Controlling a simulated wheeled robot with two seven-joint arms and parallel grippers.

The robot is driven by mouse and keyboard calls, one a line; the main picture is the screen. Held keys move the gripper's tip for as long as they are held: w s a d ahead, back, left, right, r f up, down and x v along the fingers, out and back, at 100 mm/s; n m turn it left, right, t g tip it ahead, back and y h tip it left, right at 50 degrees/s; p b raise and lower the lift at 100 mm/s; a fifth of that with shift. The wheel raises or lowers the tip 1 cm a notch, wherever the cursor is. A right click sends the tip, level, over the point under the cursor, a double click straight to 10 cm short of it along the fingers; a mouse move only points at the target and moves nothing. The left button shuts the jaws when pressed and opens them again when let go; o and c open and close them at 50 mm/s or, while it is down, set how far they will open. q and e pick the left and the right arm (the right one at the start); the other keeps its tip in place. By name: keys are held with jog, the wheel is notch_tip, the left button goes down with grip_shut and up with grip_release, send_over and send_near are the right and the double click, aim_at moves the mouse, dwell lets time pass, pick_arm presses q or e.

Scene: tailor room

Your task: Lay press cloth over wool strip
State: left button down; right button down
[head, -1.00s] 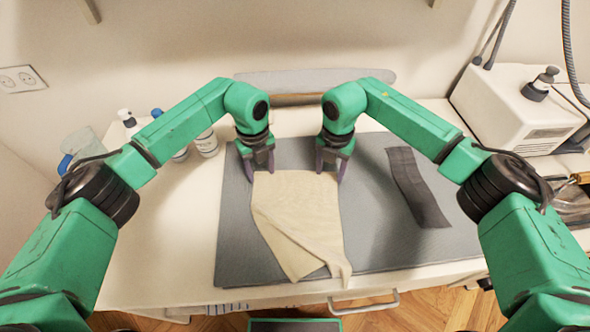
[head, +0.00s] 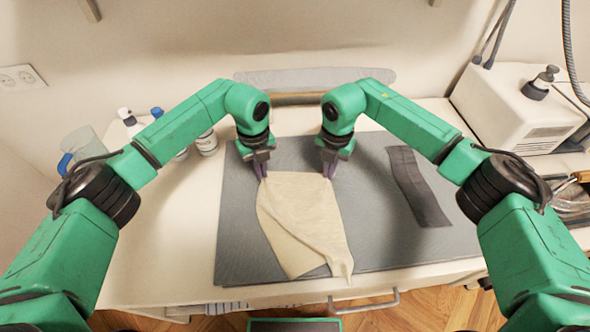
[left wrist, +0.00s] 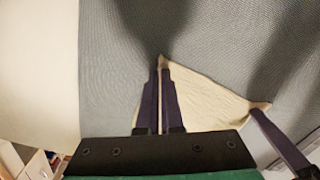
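The cream press cloth (head: 300,225) lies over the grey mat (head: 240,240), its near end folded and creased. My left gripper (head: 261,177) is shut on its far left corner; the left wrist view shows the cloth (left wrist: 205,108) pinched between the left fingers (left wrist: 161,70). My right gripper (head: 329,175) is at the far right corner, its fingers close together on it; a corner bunches at its tip in the left wrist view. The dark grey wool strip (head: 418,188) lies flat on the mat's right side, apart from the cloth. I cannot tell whether the held edge is lifted.
White bottles (head: 207,143) and a clear jug (head: 78,148) stand at the back left. A long grey board (head: 315,78) lies behind the grippers. The mat around the wool strip is clear.

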pick_arm(q)
jog(key=shift+a+f, duration=0.15)
pick_arm(e)
jog(key=shift+d+f, duration=0.1)
jog(key=shift+d, duration=0.1)
